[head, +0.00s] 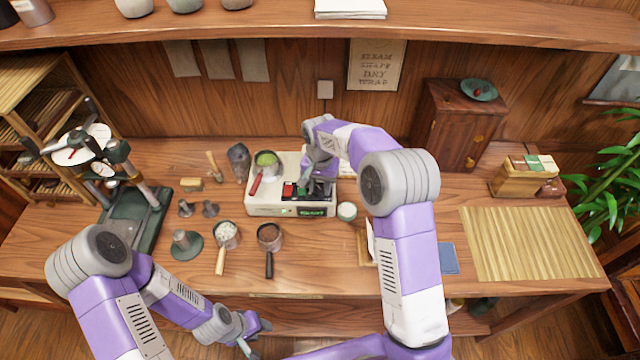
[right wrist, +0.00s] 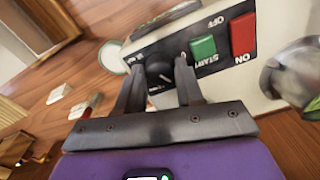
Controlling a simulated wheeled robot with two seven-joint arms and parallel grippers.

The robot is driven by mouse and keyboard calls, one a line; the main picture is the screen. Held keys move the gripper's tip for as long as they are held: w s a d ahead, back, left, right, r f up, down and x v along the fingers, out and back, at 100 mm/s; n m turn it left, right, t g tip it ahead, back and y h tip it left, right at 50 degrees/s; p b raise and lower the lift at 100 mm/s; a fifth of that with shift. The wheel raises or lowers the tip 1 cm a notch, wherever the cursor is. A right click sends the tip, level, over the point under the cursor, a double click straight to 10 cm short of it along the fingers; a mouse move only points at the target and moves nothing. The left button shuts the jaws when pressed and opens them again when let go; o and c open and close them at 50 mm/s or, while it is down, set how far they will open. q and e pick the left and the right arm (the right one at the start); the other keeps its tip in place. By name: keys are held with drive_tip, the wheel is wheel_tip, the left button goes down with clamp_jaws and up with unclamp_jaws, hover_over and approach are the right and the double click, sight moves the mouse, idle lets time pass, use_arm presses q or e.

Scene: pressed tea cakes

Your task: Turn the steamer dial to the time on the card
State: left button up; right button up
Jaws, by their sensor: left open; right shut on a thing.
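The steamer (head: 262,208) is a pale box on the table with a black front panel, a red switch and a lit green display too small to read. In the right wrist view its dial (right wrist: 160,73) is a dark round knob, partly hidden by the fingers. My right gripper (right wrist: 159,68) is shut on the dial, one finger on each side; in the head view it is over the panel (head: 318,172). A small pale card (head: 371,240) stands partly behind my right arm, its writing unreadable. My left gripper (head: 256,336) is open and empty, low in front of the table.
A green START button (right wrist: 203,48) and a red ON/OFF switch (right wrist: 243,34) sit beside the dial. A press (head: 135,215) stands left; a bamboo mat (head: 525,242) lies right.

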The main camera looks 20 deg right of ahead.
sight(320, 189)
drive_tip(key=m+p, duration=0.1)
drive_tip(key=m, duration=0.4)
drive_tip(key=shift+m, duration=0.4)
drive_tip(key=m+p, duration=0.2)
drive_tip(key=m, duration=0.3)
drive_tip(key=shift+m, duration=0.4)
drive_tip(key=o, duration=1)
drive_tip(key=shift+o, duration=0.2)
drive_tip(key=shift+p, duration=0.3)
wheel_tip(320, 189, up, 8)
drive_tip(key=shift+f, duration=0.25)
